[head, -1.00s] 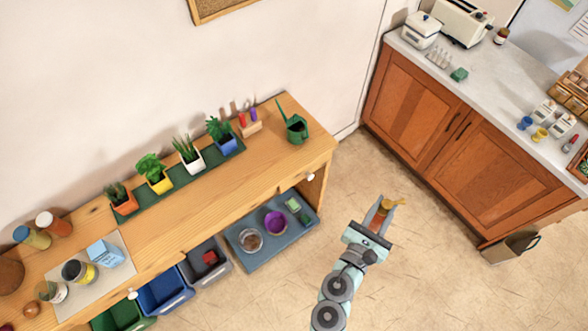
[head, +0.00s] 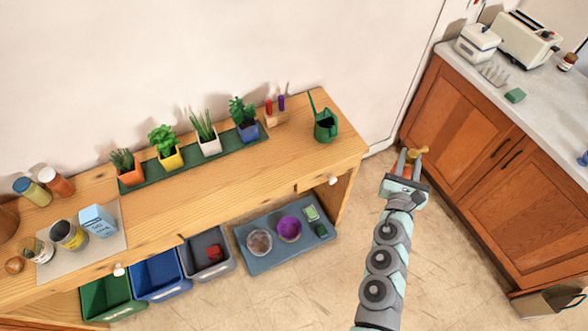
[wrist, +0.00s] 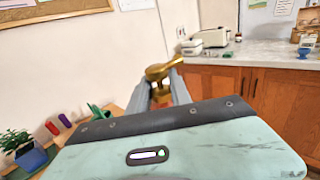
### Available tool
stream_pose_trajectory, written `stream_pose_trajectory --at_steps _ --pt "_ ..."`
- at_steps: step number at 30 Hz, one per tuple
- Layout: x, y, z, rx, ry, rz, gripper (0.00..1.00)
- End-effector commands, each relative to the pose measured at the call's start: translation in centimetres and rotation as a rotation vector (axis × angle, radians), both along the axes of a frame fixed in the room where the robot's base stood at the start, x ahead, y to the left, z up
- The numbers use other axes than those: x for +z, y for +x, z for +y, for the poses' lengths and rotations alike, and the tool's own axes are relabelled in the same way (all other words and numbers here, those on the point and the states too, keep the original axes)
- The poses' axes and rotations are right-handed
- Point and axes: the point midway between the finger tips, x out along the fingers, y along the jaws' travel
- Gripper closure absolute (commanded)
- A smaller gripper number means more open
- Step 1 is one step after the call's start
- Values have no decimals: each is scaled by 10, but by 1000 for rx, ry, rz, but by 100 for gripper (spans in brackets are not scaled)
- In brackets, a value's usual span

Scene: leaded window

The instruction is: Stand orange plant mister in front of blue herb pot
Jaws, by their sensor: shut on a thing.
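The orange plant mister (head: 421,152), with a gold spray head, is held between the fingers of my gripper (head: 407,164). My gripper is shut on it, over the floor gap between the wooden bench and the cabinet. In the wrist view the gold head (wrist: 164,70) stands above the fingers, with part of the orange body (wrist: 160,97) between them; the lower part is hidden. The blue herb pot (head: 248,133), with a leafy green plant, stands at the right end of the green strip on the bench. It also shows at the left of the wrist view (wrist: 32,158).
A green watering can (head: 325,128) stands at the bench's right end, between the blue pot and my gripper. White, yellow and orange pots line the strip (head: 220,150). The bench top (head: 270,165) in front of the pots is clear.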

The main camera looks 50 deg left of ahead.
Motion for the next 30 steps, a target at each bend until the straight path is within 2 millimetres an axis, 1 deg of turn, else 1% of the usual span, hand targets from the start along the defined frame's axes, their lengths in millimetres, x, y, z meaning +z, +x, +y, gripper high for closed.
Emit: stream_pose_trajectory --at_steps 5,8,11,12,14,15,16,18,20,21,23,24,26,27,29,30 --pt "-4 10 29 72 11 -5 100" --pt "-7 13 57 144 11 -7 100" --pt "-9 15 95 246 13 -11 100" --pt "-10 14 113 296 10 -10 100" --pt "-8 12 139 370 11 -10 100" --pt "-8 7 157 427 9 -9 100" --pt "-5 4 170 466 9 -13 100" --pt "-2 -7 202 568 9 -10 100" --pt "1 -19 227 657 7 -9 100" --pt "6 -28 244 718 7 -14 100" --pt "10 -46 268 814 6 -11 100" --pt "14 -59 283 883 7 -11 100" --pt "20 -81 304 985 4 -12 100" --pt "23 -97 317 1055 4 -11 100" --pt "28 -123 333 1160 4 -11 100" --pt "30 -140 342 1227 2 -10 100"
